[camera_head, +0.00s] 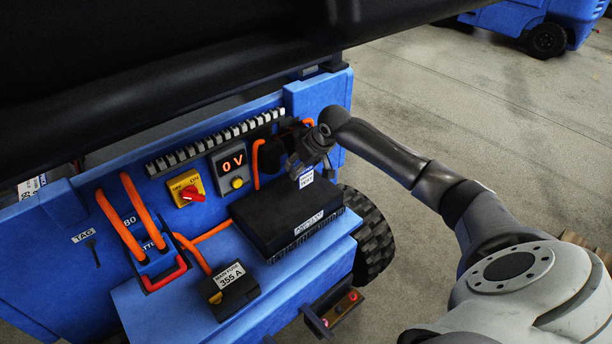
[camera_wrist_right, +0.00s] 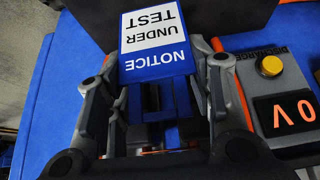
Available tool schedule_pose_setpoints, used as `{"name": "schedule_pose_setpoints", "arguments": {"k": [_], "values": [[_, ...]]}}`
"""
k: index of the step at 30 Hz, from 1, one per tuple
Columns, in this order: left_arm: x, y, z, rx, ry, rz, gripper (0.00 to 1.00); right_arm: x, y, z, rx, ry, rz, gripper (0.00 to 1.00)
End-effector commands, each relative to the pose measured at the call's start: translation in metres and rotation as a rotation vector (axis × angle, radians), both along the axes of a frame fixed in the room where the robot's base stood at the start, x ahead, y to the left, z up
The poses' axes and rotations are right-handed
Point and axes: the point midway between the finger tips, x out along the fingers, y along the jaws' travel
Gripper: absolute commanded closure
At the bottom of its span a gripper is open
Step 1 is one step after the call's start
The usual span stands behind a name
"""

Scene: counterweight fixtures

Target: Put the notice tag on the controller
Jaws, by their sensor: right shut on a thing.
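The controller (camera_head: 272,222) is a black box with a finned front and a white label, on the blue ledge of the vehicle. The notice tag (camera_head: 306,179), white and blue, hangs from my right gripper (camera_head: 308,158) over the controller's back right part. In the right wrist view the tag (camera_wrist_right: 153,42) reads "NOTICE UNDER TEST" upside down, and its blue stem is between the fingers of my right gripper (camera_wrist_right: 155,95), shut on it. A dark surface fills the top behind the tag. I cannot tell whether the tag touches the controller. My left gripper is not in view.
Left of the controller are a 0 V display (camera_head: 232,163), a red-knobbed yellow switch (camera_head: 186,188), orange cables (camera_head: 118,225) and a black fuse block (camera_head: 234,292). A dark cover (camera_head: 170,60) overhangs the panel. A tire (camera_head: 372,240) stands right of the ledge.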

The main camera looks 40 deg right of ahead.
Motion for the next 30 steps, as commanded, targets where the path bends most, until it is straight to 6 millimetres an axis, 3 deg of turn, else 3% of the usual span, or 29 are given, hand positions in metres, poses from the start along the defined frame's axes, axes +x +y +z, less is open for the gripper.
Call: {"name": "schedule_pose_setpoints", "arguments": {"k": [3,11,17,27,28,30], "values": [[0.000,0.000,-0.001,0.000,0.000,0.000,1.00,0.004,-0.011,-0.013,0.000,-0.001,-0.001,0.68],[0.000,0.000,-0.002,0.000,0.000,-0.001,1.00,0.008,-0.021,-0.027,-0.001,-0.001,0.000,0.68],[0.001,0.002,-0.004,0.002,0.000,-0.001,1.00,0.007,-0.020,-0.055,0.000,-0.001,0.001,0.68],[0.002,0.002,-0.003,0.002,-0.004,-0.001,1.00,0.007,-0.020,-0.058,-0.002,-0.002,0.001,0.68],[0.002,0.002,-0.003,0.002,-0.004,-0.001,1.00,0.007,-0.020,-0.058,-0.002,-0.002,0.001,0.51],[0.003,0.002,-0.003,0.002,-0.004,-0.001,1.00,0.007,-0.020,-0.058,-0.002,-0.002,0.001,0.42]]}}
